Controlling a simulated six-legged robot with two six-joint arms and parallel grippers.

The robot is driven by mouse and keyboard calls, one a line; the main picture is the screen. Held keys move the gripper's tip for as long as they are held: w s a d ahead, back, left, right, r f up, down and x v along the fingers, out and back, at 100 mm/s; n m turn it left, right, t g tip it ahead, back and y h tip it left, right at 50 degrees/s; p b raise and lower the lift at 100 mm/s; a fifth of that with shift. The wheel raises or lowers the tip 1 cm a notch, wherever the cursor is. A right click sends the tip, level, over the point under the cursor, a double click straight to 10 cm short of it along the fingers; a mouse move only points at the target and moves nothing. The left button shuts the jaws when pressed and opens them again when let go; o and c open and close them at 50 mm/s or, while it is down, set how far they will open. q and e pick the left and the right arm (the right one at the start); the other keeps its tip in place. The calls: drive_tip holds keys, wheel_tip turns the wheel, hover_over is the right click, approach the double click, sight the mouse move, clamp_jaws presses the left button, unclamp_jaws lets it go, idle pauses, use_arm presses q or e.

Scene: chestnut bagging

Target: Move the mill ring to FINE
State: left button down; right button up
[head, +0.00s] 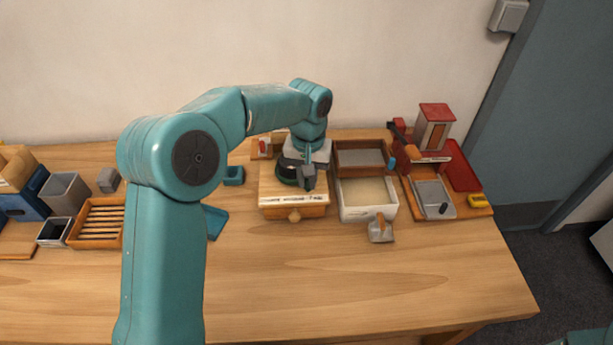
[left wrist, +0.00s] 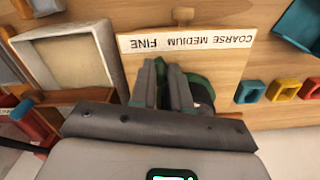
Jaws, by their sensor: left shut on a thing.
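The wooden mill (head: 293,211) stands mid-table with a drawer knob in front and a label strip on its top edge. In the left wrist view the strip (left wrist: 187,42) reads COARSE, MEDIUM, FINE, upside down. The mill ring (left wrist: 205,84), dark with green, sits on the mill top and is largely hidden behind my fingers. My left gripper (left wrist: 164,80) is shut on part of it, its fingers close to the FINE end of the strip. In the head view my left gripper (head: 308,178) comes down over the mill from above. My right gripper is not in view.
A slatted wooden crate (head: 94,242) is at left. The front table is clear.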

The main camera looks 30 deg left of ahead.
use_arm(q)
drive_tip(key=shift+w, duration=0.1)
drive_tip(key=c, duration=1.1)
unclamp_jaws()
drive_tip(key=shift+c, duration=0.2)
drive_tip(key=shift+o, duration=0.2)
drive_tip(key=shift+w, duration=0.15)
drive_tip(key=shift+r, duration=0.1)
wheel_tip(320, 180, up, 16)
drive_tip(key=p, duration=0.1)
